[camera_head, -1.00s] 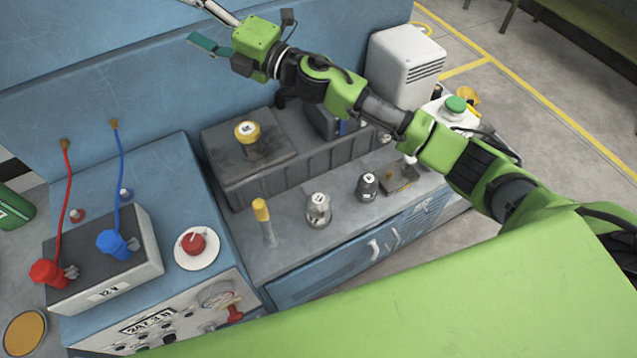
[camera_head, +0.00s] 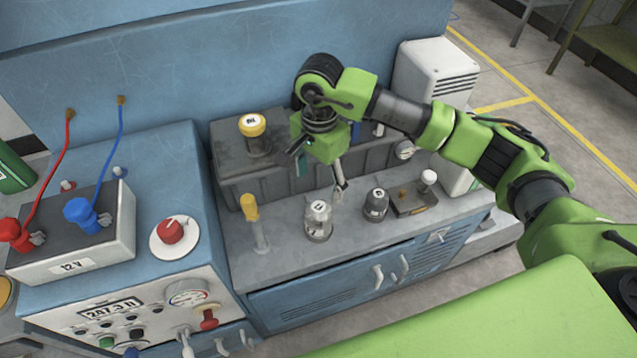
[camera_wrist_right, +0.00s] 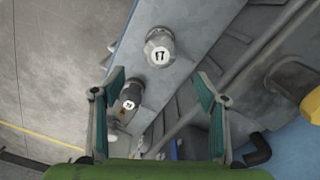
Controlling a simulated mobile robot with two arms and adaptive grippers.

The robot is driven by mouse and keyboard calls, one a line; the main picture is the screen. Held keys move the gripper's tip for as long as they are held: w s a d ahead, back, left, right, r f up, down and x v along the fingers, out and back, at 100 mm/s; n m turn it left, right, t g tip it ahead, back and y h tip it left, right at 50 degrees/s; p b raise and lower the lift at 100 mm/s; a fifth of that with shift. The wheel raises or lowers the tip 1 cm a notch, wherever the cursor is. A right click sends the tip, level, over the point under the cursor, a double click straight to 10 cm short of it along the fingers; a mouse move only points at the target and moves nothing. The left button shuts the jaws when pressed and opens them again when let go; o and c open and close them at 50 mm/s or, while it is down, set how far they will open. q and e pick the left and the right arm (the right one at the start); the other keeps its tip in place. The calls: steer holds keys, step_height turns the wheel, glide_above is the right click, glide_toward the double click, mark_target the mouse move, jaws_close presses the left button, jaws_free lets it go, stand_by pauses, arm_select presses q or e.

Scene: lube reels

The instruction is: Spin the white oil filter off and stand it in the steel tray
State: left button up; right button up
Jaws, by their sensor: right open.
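A pale metallic canister with a white, marked top (camera_head: 318,220) stands upright on the grey bench ledge; it looks like the white oil filter. It also shows in the right wrist view (camera_wrist_right: 160,48). A dark grey canister with a marked top (camera_head: 376,205) stands to its right, and also shows in the wrist view (camera_wrist_right: 128,100). My right gripper (camera_head: 322,177) points down above and behind the pale canister, apart from it. In the wrist view its teal-padded fingers (camera_wrist_right: 160,90) are spread and empty. I cannot clearly make out a steel tray. My left gripper is out of view.
A yellow-topped post (camera_head: 252,222) stands left of the canisters. A small plate with a white knob (camera_head: 415,203) is to their right. A yellow-capped filler (camera_head: 254,135) sits on the raised housing behind. A 12 V battery (camera_head: 75,245) is at left.

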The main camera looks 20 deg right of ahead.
mark_target(319, 207)
step_height(319, 207, down, 12)
steer(key=p, duration=0.2)
steer(key=shift+a+f+p, duration=0.1)
steer(key=shift+f+p, duration=0.05)
steer(key=shift+p, duration=0.15)
steer(key=shift+f, duration=0.65)
steer(key=c, duration=1.4)
steer(key=n+b, duration=0.2)
steer(key=b, duration=0.1)
steer(key=shift+w+f+n, duration=0.1)
steer(key=shift+f+n, duration=0.15)
steer(key=shift+n, duration=0.15)
steer(key=shift+c, duration=0.2)
steer(key=shift+n+b, duration=0.65)
steer(key=shift+n, duration=0.25)
steer(key=shift+r+n, duration=0.25)
steer(key=shift+n, duration=0.05)
